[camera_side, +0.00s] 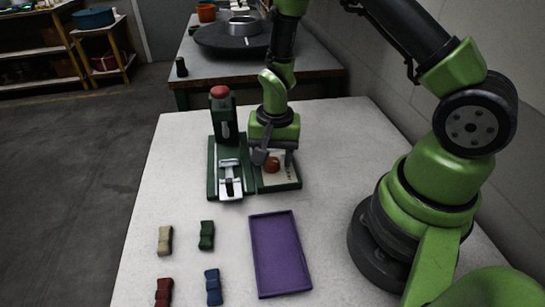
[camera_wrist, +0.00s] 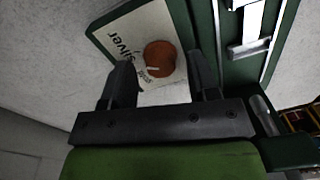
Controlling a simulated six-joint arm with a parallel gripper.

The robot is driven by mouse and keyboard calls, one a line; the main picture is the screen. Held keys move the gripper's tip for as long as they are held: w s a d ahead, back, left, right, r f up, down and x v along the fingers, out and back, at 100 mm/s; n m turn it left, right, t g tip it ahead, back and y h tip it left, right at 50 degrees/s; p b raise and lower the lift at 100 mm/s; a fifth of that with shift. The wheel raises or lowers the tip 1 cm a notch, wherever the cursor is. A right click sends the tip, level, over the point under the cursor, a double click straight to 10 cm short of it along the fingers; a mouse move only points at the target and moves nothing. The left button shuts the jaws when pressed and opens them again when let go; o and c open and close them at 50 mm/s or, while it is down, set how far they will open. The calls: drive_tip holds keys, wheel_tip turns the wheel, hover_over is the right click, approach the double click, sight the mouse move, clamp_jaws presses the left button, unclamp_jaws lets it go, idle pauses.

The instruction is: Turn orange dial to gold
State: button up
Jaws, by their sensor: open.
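The orange dial (camera_side: 272,164) sits on a white panel in a green frame (camera_side: 281,187), beside the green press (camera_side: 212,178). In the wrist view the orange dial (camera_wrist: 160,58) is round, with a pale mark toward its lower left side. The panel reads "silver" (camera_wrist: 122,45) at the upper left of the dial and "gold" (camera_wrist: 158,86) below it, partly hard to read. The pale mark points roughly between the words. My gripper (camera_wrist: 165,75) is open, its fingers on either side of the dial's near side. In the side view my gripper (camera_side: 272,156) is over the panel.
The press has a red knob (camera_side: 219,92) and a silver clamp (camera_side: 230,180). A purple tray (camera_side: 280,252) lies in front. Several bow-shaped pieces in beige (camera_side: 165,240), green (camera_side: 206,235), red (camera_side: 164,292) and blue (camera_side: 212,287) lie to its left.

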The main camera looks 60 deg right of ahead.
drive_tip(key=shift+f, duration=0.45)
drive_tip(key=shift+c, duration=0.3)
drive_tip(key=c, duration=0.9)
drive_tip(key=shift+n, duration=0.4)
drive_tip(key=n, duration=0.9)
drive_tip(key=shift+n, duration=0.4)
drive_tip(key=shift+n+g, duration=0.3)
drive_tip(key=shift+n, duration=1.3)
drive_tip(key=shift+o, duration=0.2)
